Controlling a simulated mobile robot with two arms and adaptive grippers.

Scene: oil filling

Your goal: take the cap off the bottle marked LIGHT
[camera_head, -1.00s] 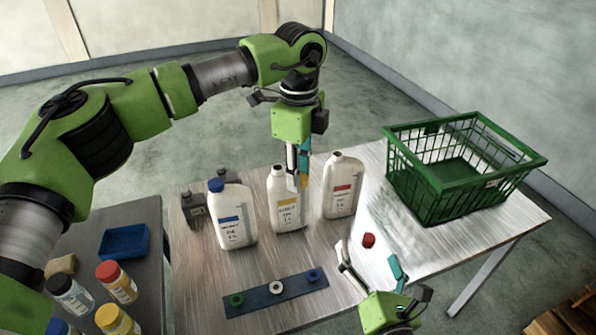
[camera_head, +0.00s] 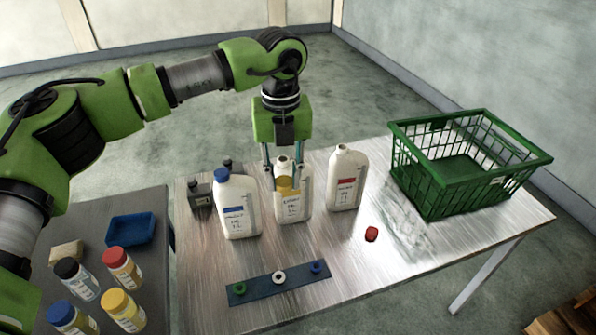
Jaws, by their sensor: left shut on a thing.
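Three white bottles stand upright in a row on the table; the lettering on their labels is too small to read for sure. The left bottle (camera_head: 238,213) has a blue label band and a blue cap (camera_head: 221,174) on its neck. The middle bottle (camera_head: 293,208) has an open neck. The right bottle (camera_head: 345,183) has a red label band and an open neck. My left gripper (camera_head: 286,185) points down at the middle bottle, one finger on each side, shut on a yellow cap (camera_head: 288,184) held in front of that bottle's upper body. My right gripper is out of view.
A red cap (camera_head: 371,234) lies on the table near a green basket (camera_head: 450,195). A dark strip (camera_head: 258,290) with coloured rings lies at the front. Small dark bottles (camera_head: 199,196) stand behind the blue-capped bottle. A side table holds jars and a blue tray (camera_head: 131,229).

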